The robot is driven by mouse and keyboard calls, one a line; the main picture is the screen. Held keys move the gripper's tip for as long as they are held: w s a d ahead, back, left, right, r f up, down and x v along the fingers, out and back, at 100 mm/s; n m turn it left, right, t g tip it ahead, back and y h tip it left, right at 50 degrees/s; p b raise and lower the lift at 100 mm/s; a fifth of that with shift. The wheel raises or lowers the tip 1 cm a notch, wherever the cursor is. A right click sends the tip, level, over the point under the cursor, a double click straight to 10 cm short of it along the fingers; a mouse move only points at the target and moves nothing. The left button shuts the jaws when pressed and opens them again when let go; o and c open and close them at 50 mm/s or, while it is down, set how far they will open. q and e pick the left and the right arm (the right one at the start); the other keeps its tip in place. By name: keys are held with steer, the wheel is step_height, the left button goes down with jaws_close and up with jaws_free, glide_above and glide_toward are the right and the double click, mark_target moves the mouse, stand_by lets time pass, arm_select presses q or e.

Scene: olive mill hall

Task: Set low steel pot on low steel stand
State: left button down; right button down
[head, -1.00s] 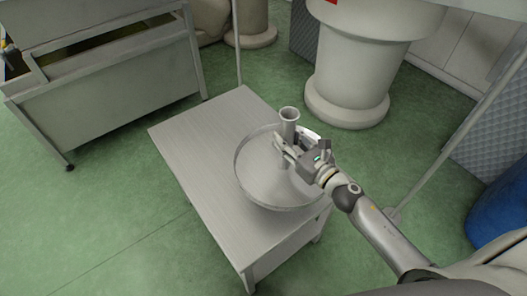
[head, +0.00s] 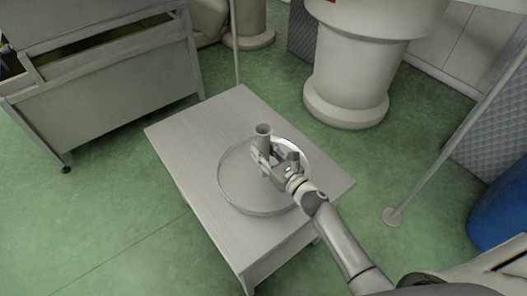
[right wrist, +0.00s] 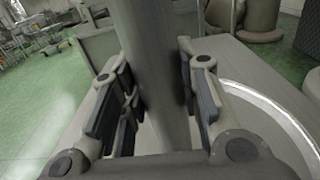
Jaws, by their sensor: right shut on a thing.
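The low steel pot (head: 236,180) is a wide shallow round pan with an upright tube (head: 263,134) at its middle. It appears level over the top of the low steel stand (head: 188,132), a plain rectangular table, with its outline within the top. I cannot tell whether its base touches the top. My right gripper (head: 265,160) is shut on the tube, coming in from the lower right. In the right wrist view the tube (right wrist: 152,70) stands between the finger pads, and part of the pot's bright rim (right wrist: 265,97) shows at right. My left gripper is not in view.
A steel trough on legs (head: 110,105) stands at the left. A thick pale column (head: 350,80) is behind the stand. A thin post (head: 440,150) and a blue drum (head: 500,210) are at the right. Green floor around the stand is free.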

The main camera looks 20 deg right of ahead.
steer(key=shift+r, duration=0.1)
steer(key=c, duration=1.5)
jaws_free()
steer(key=shift+f, duration=0.2)
steer(key=o, duration=0.4)
steer(key=shift+r, duration=0.15)
steer(key=shift+s+r, duration=0.1)
steer(key=v, duration=1.2)
